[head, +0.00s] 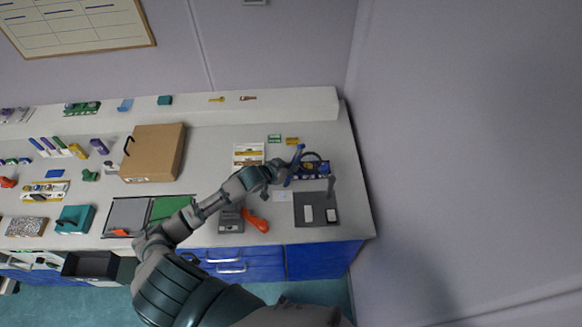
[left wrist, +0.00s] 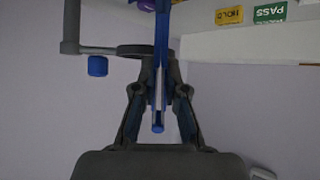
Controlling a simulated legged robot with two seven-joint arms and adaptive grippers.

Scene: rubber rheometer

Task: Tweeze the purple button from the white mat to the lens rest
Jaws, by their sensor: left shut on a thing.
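My left gripper (head: 286,174) is shut on a blue pair of tweezers (head: 299,155), at the right part of the bench. In the left wrist view the dark fingers (left wrist: 158,108) are closed around the tweezers (left wrist: 162,45), which point to the top edge. A purple thing (left wrist: 147,5) shows at that edge beside the tweezers; I cannot tell whether it is the button or whether the tweezers touch it. A small pale square (head: 281,195), possibly the white mat, lies below the gripper. I cannot make out the lens rest for certain. My right gripper is not in view.
A dark ring on an arm (left wrist: 145,50) with a blue knob (left wrist: 97,66) stands close to the gripper. A dark plate (head: 316,221) with white pads lies nearby. Green (head: 274,138) and yellow (head: 292,141) labels lie behind. A wall closes the right side.

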